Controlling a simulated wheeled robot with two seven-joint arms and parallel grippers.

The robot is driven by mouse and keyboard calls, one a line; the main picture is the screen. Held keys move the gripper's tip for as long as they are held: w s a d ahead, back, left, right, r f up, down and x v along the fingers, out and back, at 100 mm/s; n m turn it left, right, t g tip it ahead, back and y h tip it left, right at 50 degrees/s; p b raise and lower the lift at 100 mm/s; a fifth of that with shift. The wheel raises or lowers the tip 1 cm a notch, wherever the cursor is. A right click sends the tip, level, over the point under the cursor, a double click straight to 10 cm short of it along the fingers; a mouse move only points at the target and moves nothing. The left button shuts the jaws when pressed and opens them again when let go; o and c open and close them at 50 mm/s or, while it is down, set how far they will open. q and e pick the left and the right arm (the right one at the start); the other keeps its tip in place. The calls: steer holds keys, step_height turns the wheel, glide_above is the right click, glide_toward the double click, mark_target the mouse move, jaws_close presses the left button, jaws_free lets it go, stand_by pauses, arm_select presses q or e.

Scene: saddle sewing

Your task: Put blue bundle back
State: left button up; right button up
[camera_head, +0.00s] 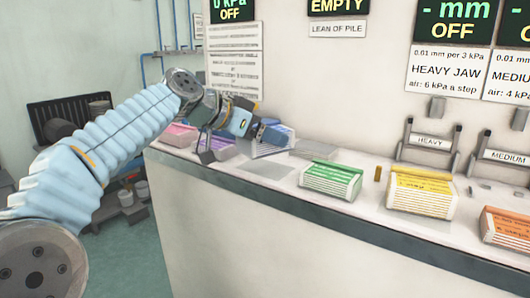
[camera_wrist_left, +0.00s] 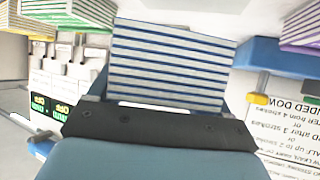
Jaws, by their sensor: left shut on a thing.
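The blue bundle (camera_head: 273,147), a stack with blue and white edges, is at the far part of the counter (camera_head: 340,207) in the head view, partly hidden by my left gripper (camera_head: 238,140). In the left wrist view the striped blue bundle (camera_wrist_left: 170,68) fills the space in front of the dark palm, between the fingers. My left gripper is shut on it. I cannot tell whether the bundle touches the counter. My right gripper is not in view.
A pink bundle (camera_head: 178,135) and a purple bundle (camera_head: 220,149) stand left of the blue one. A grey flat block (camera_head: 313,151), a green bundle (camera_head: 330,181), a yellow bundle (camera_head: 421,192) and an orange bundle (camera_head: 507,228) lie to the right. A bare grey patch (camera_head: 264,169) lies in front.

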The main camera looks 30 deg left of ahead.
mark_target(265, 168)
arm_select(q)
steer(key=f, duration=0.1)
steer(key=w+f, duration=0.1)
steer(key=a+f, duration=0.1)
steer(key=f, duration=0.1)
steer(key=shift+w, duration=0.25)
steer(key=shift+d+f, duration=0.1)
steer(key=shift+f, duration=0.4)
steer(key=shift+f+b, duration=0.2)
steer(key=shift+b, duration=0.2)
steer(key=o, duration=1.3)
steer(key=shift+r, duration=0.1)
